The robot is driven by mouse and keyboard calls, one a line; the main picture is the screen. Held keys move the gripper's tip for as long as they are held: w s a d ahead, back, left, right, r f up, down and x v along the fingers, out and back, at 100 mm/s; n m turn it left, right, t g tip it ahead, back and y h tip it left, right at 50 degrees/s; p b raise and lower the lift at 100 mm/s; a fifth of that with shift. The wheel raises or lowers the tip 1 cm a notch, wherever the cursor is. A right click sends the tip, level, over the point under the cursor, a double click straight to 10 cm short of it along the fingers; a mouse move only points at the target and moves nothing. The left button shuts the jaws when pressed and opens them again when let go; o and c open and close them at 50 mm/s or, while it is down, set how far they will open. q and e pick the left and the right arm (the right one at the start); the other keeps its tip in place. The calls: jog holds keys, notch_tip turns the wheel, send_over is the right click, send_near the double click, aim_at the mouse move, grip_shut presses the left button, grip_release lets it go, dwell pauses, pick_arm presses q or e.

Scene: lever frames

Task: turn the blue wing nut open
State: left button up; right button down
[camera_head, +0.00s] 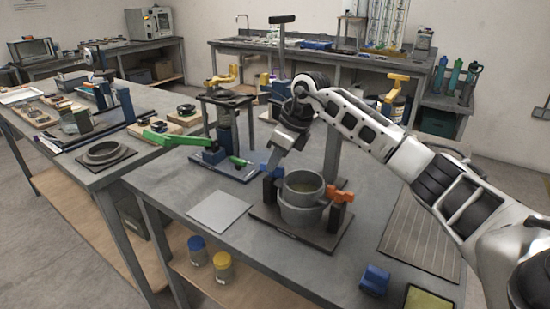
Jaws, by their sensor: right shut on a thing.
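A grey metal pot (302,203) stands on a dark base plate (286,228) on the near table. The blue wing nut (266,169) is on top of a dark post (269,189) at the pot's left side. An orange wing nut (340,194) sits on a similar post at the pot's right. My right gripper (273,161) reaches down from above and is shut on the blue wing nut, hiding part of it. My left gripper is not in view.
A stand with a green lever (160,138) is behind left. A flat grey plate (218,211) lies left of the base plate. A blue block (374,280) lies at the front right. Two jars, one blue-lidded (197,249), stand on the shelf below.

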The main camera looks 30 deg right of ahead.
jog(key=n, duration=0.2)
jog(key=n+g+y, duration=0.1)
jog(key=n, duration=0.1)
jog(key=shift+w+d+r+n+p, duration=0.1)
jog(key=shift+w+r+n+p, duration=0.05)
jog(key=shift+n+p, duration=0.15)
jog(key=n+g, duration=0.1)
jog(key=n, duration=0.2)
jog(key=shift+w+n+y, duration=0.15)
jog(key=shift+n+y, duration=0.15)
jog(key=shift+y, duration=0.1)
jog(key=n+g, duration=0.2)
jog(key=n, duration=0.3)
jog(key=shift+w+b, duration=0.2)
jog(key=shift+b, duration=0.15)
jog(key=shift+n+g, duration=0.6)
jog(key=shift+n, duration=0.5)
jog(key=c, duration=1.5)
grip_release()
